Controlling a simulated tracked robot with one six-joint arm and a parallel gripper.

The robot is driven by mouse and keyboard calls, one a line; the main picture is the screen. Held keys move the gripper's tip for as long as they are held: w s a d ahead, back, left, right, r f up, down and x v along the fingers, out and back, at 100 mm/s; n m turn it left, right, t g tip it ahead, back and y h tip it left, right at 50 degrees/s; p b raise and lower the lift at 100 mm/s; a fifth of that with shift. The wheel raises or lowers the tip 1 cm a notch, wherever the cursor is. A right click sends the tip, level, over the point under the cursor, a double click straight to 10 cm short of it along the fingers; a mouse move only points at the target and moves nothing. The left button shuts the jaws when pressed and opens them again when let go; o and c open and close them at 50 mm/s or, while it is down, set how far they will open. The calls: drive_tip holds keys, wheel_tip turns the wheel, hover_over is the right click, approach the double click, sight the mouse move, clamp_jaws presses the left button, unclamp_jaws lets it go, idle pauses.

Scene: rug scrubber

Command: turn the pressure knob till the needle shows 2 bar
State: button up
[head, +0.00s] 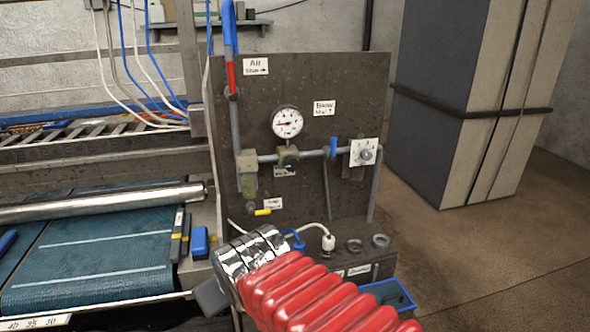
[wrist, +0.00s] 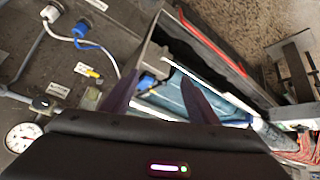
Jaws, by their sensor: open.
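The pressure gauge (head: 288,121) is a round white dial on the dark upright panel (head: 350,85). Its needle seems to point left, but the scale is too small to read. Below it on the grey pipe is a dark knob (head: 289,157), which appears to be the pressure knob. The gauge (wrist: 22,137) also shows at the lower left of the wrist view, partly cut off. In the head view my gripper (head: 211,298) is low in front of the panel, mostly hidden by the silver and red arm cover. In the wrist view my gripper (wrist: 160,97) is open and empty, apart from the knob.
A blue-handled valve (head: 333,147) and a white plate with a round dial (head: 366,154) sit right of the knob. A yellow-handled tap (head: 262,212) and a white-and-blue hose fitting are lower down. The teal conveyor (head: 95,260) lies left. A tall wrapped stack (head: 470,100) stands right.

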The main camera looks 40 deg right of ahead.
drive_tip(key=w+d+r+n+t+h, duration=0.1)
drive_tip(key=w+d+t+h, duration=0.1)
drive_tip(key=w+d, duration=0.45)
drive_tip(key=w+d+r+n+t+h, duration=0.1)
drive_tip(key=w+d+t+h, duration=0.15)
drive_tip(key=d, duration=0.65)
drive_tip(key=d+r+n+t+h, duration=0.1)
drive_tip(key=d+n+t+h, duration=0.1)
drive_tip(key=d, duration=1.1)
drive_tip(key=shift+d+r+n+t, duration=0.4)
drive_tip(key=shift+n+t, duration=0.3)
drive_tip(key=shift+t, duration=0.25)
drive_tip(key=shift+h, duration=0.25)
